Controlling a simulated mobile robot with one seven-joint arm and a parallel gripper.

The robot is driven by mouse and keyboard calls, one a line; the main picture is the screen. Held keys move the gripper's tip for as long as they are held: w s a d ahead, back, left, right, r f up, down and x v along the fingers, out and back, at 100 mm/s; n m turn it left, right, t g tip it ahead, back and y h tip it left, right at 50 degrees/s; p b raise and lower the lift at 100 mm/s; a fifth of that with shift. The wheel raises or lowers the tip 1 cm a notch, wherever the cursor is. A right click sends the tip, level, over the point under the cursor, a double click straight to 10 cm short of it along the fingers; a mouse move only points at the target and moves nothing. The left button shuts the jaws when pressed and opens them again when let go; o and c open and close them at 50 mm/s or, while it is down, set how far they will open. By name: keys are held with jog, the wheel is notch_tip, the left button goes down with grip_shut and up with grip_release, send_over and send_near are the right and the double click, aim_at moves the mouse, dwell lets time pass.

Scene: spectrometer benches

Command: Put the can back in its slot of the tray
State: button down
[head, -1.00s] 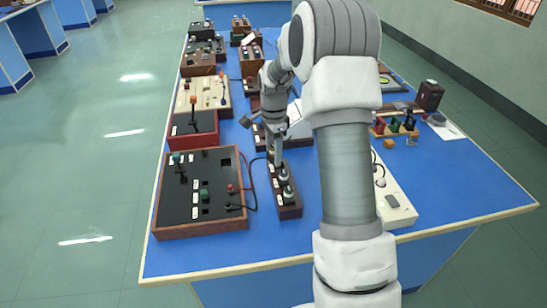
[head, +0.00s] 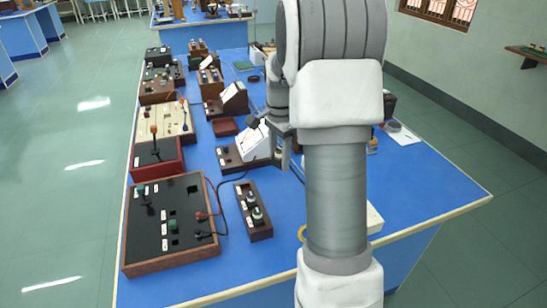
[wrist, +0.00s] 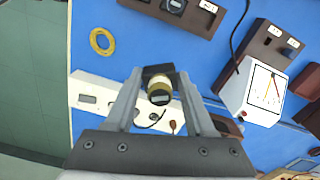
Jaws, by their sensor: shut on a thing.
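My gripper (wrist: 157,88) is shut on a can (wrist: 158,92), a short cylinder with an olive-yellow band and a dark end, in the wrist view. It holds the can above the bench. In the head view my gripper (head: 284,158) is right of and beyond the brown wooden tray (head: 264,232); the can cannot be made out there. Two round-topped cans stand in the tray's nearer part, and its far end shows none. Part of what looks like the same tray (wrist: 190,24) shows at the top of the wrist view, apart from my gripper.
A large black panel box (head: 150,245) stands left of the tray. A white-faced meter (head: 232,158) stands beyond it. A yellow ring (wrist: 92,40) and a white device (wrist: 90,90) lie on the blue bench. Bare bench surrounds the tray's near end.

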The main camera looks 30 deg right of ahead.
aim_at(246, 185)
jog(key=shift+r+p, duration=0.9)
jog(key=shift+r, duration=0.4)
jog(key=shift+w+a+f+m, duration=0.95)
jog(key=shift+w+a+f, duration=0.25)
jog(key=shift+f, duration=1.2)
jog(key=shift+w+a+f+m, duration=1)
jog(key=shift+w+a+f, duration=0.2)
jog(key=shift+f, duration=1.15)
jog(key=shift+w+a+f+m, duration=0.95)
jog(key=shift+w+a+f, duration=0.25)
jog(key=shift+f, duration=1.2)
jog(key=shift+s+a+f+b, duration=0.1)
jog(key=shift+s+f+b, duration=0.2)
jog(key=shift+f, duration=0.35)
jog(key=shift+c, duration=1.3)
grip_release()
jog(key=shift+f, duration=0.1)
notch_tip(246, 185, up, 19)
jog(key=p, duration=0.1)
jog(key=shift+w+f, duration=0.15)
jog(key=shift+w, duration=0.2)
